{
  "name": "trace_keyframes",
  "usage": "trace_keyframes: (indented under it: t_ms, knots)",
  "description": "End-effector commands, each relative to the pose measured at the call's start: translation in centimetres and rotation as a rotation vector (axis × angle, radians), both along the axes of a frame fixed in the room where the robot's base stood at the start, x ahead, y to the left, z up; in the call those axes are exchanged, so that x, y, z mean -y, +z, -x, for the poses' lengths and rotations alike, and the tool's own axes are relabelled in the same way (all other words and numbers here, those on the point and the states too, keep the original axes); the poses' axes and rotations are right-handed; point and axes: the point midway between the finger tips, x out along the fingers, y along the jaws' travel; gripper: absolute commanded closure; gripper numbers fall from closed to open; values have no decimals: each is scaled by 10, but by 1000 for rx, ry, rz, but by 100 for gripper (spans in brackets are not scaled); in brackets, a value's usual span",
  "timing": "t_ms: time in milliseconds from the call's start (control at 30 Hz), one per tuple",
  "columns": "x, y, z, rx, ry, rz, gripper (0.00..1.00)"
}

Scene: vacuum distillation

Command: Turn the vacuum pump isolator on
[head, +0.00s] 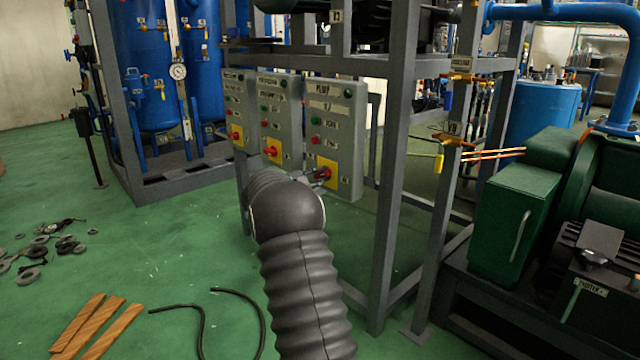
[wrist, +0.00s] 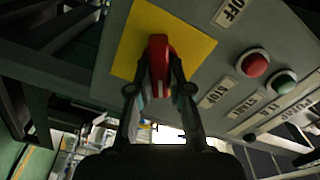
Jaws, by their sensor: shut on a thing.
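The vacuum pump isolator is a red rotary handle on a yellow plate. In the wrist view the red handle (wrist: 158,58) sits between my two fingers, and the yellow plate (wrist: 196,44) shows around it. My gripper (wrist: 160,82) is shut on the handle. In the head view my gripper (head: 318,178) reaches the yellow plate (head: 327,166) at the bottom of the right-hand grey panel marked PUMP (head: 338,115). An OFF label (wrist: 229,12) is beside the plate in the wrist view. My arm's dark sleeve covers the area below the panel.
Two similar grey panels with red handles (head: 270,151) stand to the left. A grey frame post (head: 396,170) rises close on the right. The panel carries a red button (wrist: 253,64) and a green button (wrist: 285,82). Wooden planks (head: 95,325) and a black hose (head: 203,310) lie on the floor.

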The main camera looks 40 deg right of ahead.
Motion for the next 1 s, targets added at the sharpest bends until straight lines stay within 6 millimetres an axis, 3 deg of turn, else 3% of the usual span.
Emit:
trace_keyframes:
  t_ms: [500,1000]
  knots:
    - [0,-3,1,399,0,-32,100]
    - [0,-3,1,519,0,-42,100]
